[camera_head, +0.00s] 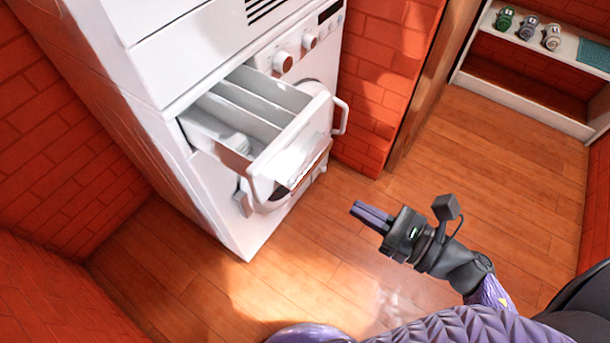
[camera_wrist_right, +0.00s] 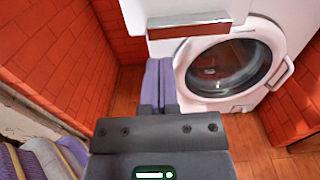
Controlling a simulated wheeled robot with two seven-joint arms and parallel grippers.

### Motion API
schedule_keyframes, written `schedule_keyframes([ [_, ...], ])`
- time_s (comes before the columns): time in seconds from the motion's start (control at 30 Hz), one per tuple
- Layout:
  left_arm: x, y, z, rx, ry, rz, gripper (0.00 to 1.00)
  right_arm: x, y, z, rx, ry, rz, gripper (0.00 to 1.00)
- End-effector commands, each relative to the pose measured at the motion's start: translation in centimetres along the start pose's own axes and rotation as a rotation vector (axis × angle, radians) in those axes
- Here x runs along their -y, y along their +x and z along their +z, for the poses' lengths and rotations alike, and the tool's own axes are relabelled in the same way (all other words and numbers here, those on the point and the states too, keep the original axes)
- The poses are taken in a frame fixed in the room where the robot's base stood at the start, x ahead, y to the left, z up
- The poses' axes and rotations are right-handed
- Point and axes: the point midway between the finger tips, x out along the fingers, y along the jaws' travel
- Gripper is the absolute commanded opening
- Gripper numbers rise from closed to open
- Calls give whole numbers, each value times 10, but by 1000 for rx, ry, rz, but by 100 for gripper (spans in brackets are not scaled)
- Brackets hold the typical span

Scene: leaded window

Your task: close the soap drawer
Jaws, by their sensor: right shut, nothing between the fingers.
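The white soap drawer (camera_head: 290,150) is pulled out from the upper left front of the white washing machine (camera_head: 215,205). Its compartments show from above in the head view. In the right wrist view the drawer front (camera_wrist_right: 190,22) shows at the top, above the round door (camera_wrist_right: 225,65). My right gripper (camera_head: 372,213) is shut and empty, to the right of and apart from the drawer. Its closed purple fingers also show in the right wrist view (camera_wrist_right: 158,85), below the drawer front. My left gripper is not in view.
Red brick walls (camera_head: 375,75) stand on both sides of the machine. A white door handle (camera_head: 341,116) sticks out beside the drawer. A low white shelf (camera_head: 520,105) with several small items stands at the back right. The wooden floor (camera_head: 330,225) between gripper and machine is clear.

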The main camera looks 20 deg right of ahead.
Motion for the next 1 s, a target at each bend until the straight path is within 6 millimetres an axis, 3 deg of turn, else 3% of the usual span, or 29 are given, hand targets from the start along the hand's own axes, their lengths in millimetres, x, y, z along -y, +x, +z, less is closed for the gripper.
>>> schedule_keyframes([
  [0.5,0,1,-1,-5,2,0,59,1,107,3,6,7,-4,0],
  [0.7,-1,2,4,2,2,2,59,1,126,3,2,8,-4,0],
  [1.0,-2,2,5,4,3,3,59,1,128,2,2,10,-4,0],
])
